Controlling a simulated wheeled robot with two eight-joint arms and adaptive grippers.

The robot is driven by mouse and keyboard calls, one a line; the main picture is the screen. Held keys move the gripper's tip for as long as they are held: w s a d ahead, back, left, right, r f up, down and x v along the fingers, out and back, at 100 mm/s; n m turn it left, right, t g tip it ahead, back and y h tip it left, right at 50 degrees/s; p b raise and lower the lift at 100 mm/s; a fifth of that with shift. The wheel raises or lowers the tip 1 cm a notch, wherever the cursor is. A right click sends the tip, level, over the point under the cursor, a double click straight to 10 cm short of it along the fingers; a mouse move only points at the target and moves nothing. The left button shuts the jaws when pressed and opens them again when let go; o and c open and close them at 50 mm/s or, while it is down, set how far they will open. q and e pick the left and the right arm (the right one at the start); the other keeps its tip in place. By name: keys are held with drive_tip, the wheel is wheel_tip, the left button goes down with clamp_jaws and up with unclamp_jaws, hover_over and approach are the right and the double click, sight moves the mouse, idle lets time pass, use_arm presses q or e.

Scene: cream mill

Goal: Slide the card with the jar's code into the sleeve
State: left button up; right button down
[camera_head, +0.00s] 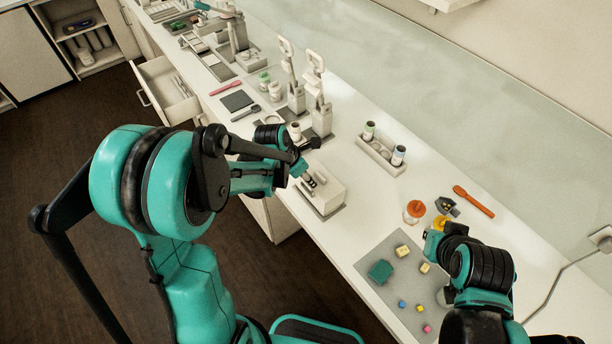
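An orange-lidded clear jar (413,211) stands on the white counter at the right. My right gripper (438,232) is close to it, beside a second small yellow-orange item (440,222); whether it touches or grips that item is unclear. My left gripper (305,150) is over the counter behind a white box-like holder (325,196) with dark parts on top. I cannot make out a card with a code, and I cannot tell whether the white holder is the sleeve.
A rack (379,157) holds two capped vials. An orange tool (473,201) lies at the right. A grey mat (370,265) carries small coloured blocks. Tall white dispensers (319,110) stand farther back, and a drawer (165,90) is open at the left.

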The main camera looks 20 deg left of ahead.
sight(307, 185)
use_arm(q)
drive_tip(key=shift+f+b, duration=0.15)
drive_tip(key=shift+b, duration=0.15)
idle(0.4)
drive_tip(key=shift+w+f, duration=0.1)
drive_tip(key=shift+f+b, duration=0.15)
drive_tip(key=shift+b, duration=0.2)
drive_tip(key=shift+f+b, duration=0.55)
drive_tip(key=shift+f, duration=0.05)
drive_tip(key=shift+f+b, duration=0.5)
drive_tip(key=shift+b, duration=0.15)
idle(0.9)
drive_tip(key=o, duration=0.8)
drive_tip(key=shift+o, duration=0.2)
drive_tip(key=shift+r, duration=0.1)
